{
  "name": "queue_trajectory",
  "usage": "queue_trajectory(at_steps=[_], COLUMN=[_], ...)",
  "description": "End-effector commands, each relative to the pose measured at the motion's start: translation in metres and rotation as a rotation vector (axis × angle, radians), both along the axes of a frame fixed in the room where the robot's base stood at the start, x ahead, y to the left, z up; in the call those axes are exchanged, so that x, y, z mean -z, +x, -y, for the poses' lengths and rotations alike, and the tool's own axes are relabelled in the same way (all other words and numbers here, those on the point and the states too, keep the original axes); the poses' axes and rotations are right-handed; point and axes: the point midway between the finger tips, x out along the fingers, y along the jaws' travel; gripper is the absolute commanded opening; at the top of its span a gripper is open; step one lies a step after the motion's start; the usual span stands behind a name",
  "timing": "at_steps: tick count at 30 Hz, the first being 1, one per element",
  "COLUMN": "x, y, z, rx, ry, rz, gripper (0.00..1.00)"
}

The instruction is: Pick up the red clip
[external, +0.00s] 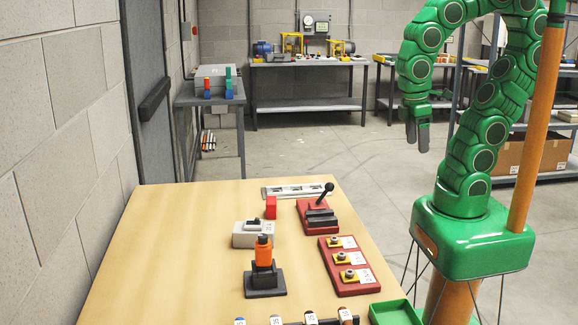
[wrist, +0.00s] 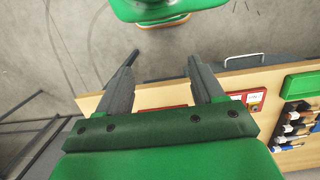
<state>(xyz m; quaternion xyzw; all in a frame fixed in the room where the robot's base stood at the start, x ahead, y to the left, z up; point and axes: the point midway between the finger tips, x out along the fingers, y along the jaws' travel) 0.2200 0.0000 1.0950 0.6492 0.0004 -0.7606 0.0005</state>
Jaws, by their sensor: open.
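A small red upright block (external: 271,207) stands on the wooden table, just behind a grey box with a black top; it looks like the red clip, though its shape is too small to be sure. My gripper (external: 418,134) hangs fingers down at the right, beyond the table's right edge and well apart from the red block. In the wrist view my gripper (wrist: 163,68) has its two grey fingers spread, with nothing between them. I cannot make out the red block in the wrist view.
On the table (external: 150,265) are the grey box (external: 253,235), an orange-and-black fixture (external: 264,268), a red vise with a black lever (external: 318,215), a red board with yellow fittings (external: 348,265) and a green tray (external: 395,313). The table's left side is clear.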

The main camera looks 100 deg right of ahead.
Motion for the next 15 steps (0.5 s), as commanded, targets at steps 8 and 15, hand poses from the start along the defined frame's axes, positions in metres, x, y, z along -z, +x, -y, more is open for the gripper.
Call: queue_trajectory(at_steps=[8, 15], x=[0.0, -0.001], y=[0.0, 0.015], z=[0.0, -0.01], rx=[0.001, 0.029], ry=[0.0, 0.037], rz=[0.0, -0.021], gripper=[0.62, 0.62])
